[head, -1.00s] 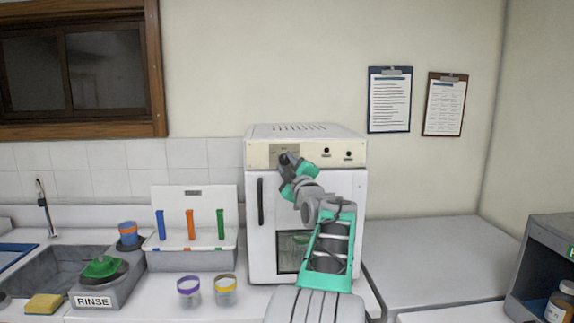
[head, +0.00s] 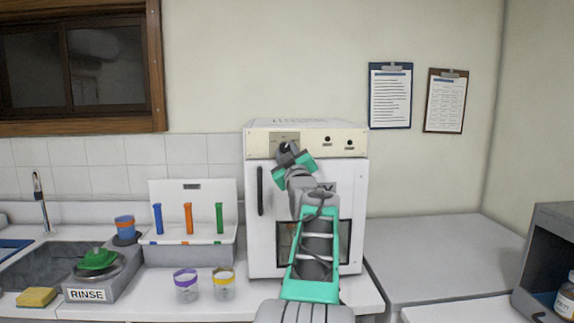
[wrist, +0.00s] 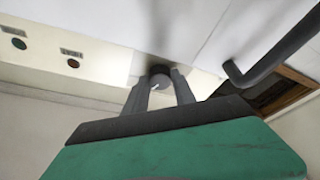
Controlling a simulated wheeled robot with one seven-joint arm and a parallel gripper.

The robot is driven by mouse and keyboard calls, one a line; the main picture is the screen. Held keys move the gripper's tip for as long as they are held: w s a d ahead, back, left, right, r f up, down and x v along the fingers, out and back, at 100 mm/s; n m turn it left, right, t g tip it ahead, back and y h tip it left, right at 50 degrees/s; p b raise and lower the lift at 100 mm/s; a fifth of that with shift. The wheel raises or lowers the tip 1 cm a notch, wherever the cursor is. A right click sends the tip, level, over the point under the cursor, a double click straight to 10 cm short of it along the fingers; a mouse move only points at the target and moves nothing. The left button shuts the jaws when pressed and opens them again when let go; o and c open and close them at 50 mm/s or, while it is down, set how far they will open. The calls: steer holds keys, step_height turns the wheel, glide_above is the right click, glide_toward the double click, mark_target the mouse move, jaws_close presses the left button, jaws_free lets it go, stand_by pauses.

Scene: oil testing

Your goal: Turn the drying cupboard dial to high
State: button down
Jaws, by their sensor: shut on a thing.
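The drying cupboard (head: 348,195) is a white box on the counter with a cream control strip along its top front. Its dial sits at the left of that strip; in the wrist view the dial (wrist: 160,71) is a round grey knob between my fingertips. My gripper (wrist: 163,82) is shut on the dial, a finger on either side. In the head view my gripper (head: 285,149) covers the dial and part of its label plate (head: 291,136). The dial's setting cannot be read.
The cupboard's dark door handle (head: 260,191) is just below and left of my gripper; it also shows in the wrist view (wrist: 275,57). Two small dark controls (head: 327,139) are to the right on the strip. Jars (head: 186,286) and a rack (head: 190,255) stand left.

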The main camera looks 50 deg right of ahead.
steer(key=m+h+b, duration=0.1)
steer(key=m, duration=0.1)
steer(key=m+g+h+b, duration=0.1)
steer(key=m+b, duration=0.1)
steer(key=m, duration=0.1)
steer(key=shift+w+a+f, duration=0.15)
steer(key=shift+a, duration=0.05)
steer(key=shift+r+m+g+h+b, duration=0.1)
steer(key=shift+m+g+h+b, duration=0.3)
steer(key=shift+m, duration=0.8)
steer(key=shift+r+m+g+h+b, duration=0.15)
steer(key=shift+m+g+b, duration=0.45)
steer(key=shift+m, duration=0.6)
steer(key=c, duration=1.3)
jaws_free()
steer(key=b+v, duration=0.2)
steer(key=v, duration=0.5)
steer(key=shift+a+f, duration=0.2)
steer(key=shift+a, duration=0.1)
